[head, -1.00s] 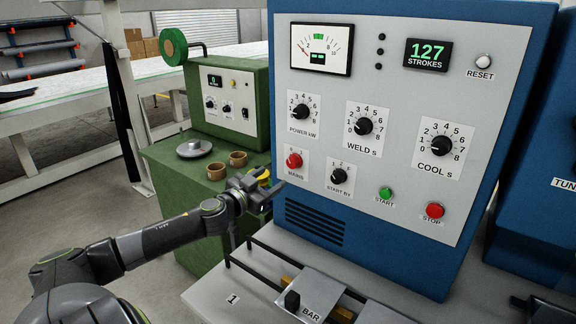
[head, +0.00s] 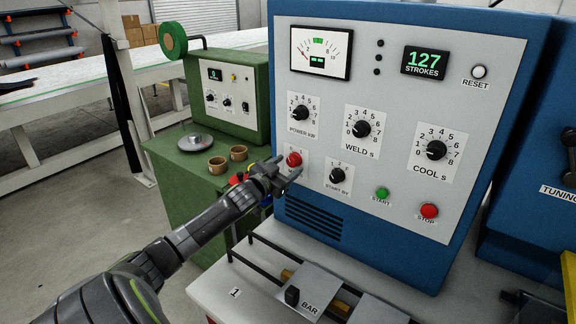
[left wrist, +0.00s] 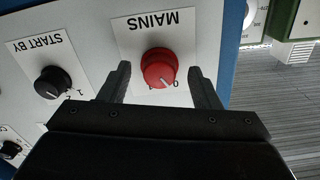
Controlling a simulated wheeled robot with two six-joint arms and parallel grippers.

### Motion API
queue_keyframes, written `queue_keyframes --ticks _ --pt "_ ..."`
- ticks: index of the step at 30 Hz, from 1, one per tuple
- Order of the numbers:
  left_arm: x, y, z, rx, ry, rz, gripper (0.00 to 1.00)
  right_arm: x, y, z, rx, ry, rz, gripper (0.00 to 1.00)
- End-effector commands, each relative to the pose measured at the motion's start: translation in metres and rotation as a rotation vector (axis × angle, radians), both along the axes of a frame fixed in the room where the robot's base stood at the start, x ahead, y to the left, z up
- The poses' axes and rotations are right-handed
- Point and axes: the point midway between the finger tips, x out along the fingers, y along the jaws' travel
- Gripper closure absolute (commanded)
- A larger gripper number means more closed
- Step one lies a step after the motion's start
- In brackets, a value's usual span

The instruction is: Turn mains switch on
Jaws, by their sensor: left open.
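The mains switch (head: 294,160) is a red round knob on a white label plate, low on the left of the blue machine's grey panel. In the left wrist view the red knob (left wrist: 159,68) shows upside down under the word MAINS, with its pale pointer mark towards the 0 and 1 side. My left gripper (head: 288,172) is at the panel just below the knob. In the left wrist view its open fingers (left wrist: 164,82) stand either side of the knob, with a gap on each side. The right gripper is not seen.
The black START BY knob (head: 337,175) is just right of the mains switch. The green START button (head: 382,193) and red STOP button (head: 429,211) are further right. A green cabinet (head: 190,172) with two brown cups stands at left. A bar fixture (head: 313,290) lies below.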

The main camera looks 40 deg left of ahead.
Motion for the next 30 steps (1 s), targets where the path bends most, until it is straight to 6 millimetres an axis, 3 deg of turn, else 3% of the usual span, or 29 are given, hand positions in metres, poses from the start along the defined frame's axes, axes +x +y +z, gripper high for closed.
queue_keyframes --ticks 19,27,30 --pt "0.0101 0.0007 0.0004 0.000 -0.001 -0.001 0.44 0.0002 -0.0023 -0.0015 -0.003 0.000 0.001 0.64" --pt "0.0100 0.0007 0.0004 0.000 -0.001 -0.001 0.79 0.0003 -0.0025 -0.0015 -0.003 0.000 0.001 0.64" --pt "0.0100 0.0006 0.0003 0.000 -0.001 -0.002 0.87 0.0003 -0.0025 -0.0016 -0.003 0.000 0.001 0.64"
